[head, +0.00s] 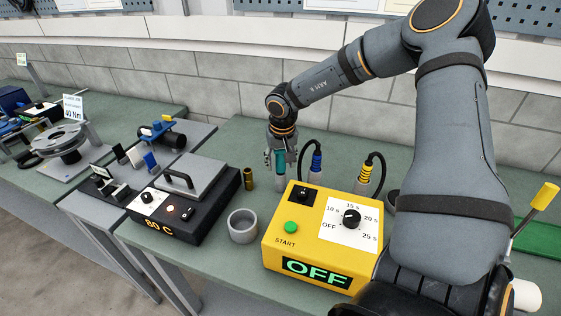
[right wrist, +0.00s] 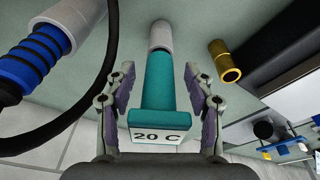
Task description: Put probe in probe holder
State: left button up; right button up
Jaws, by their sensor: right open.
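A teal upright piece (head: 281,163) stands on the green bench behind the yellow box. In the right wrist view the teal piece (right wrist: 158,85) carries a white "20 C" label and has a grey cylinder at its far end. I cannot tell whether it is the probe or the probe holder. My right gripper (head: 282,158) is at this piece. In the right wrist view the open fingers of my right gripper (right wrist: 160,85) stand on either side of it, with gaps. A blue-ribbed handle (head: 316,163) and a yellow-ribbed one (head: 366,170), both cabled, stand nearby. My left gripper is out of view.
A yellow box (head: 277,255) reading "OFF" stands in front of the gripper. The back wall (head: 200,85) is close behind.

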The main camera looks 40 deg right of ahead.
jog(key=v, duration=0.6)
jog(key=shift+r, duration=0.4)
jog(key=p+v, duration=0.5)
jog(key=p, duration=0.1)
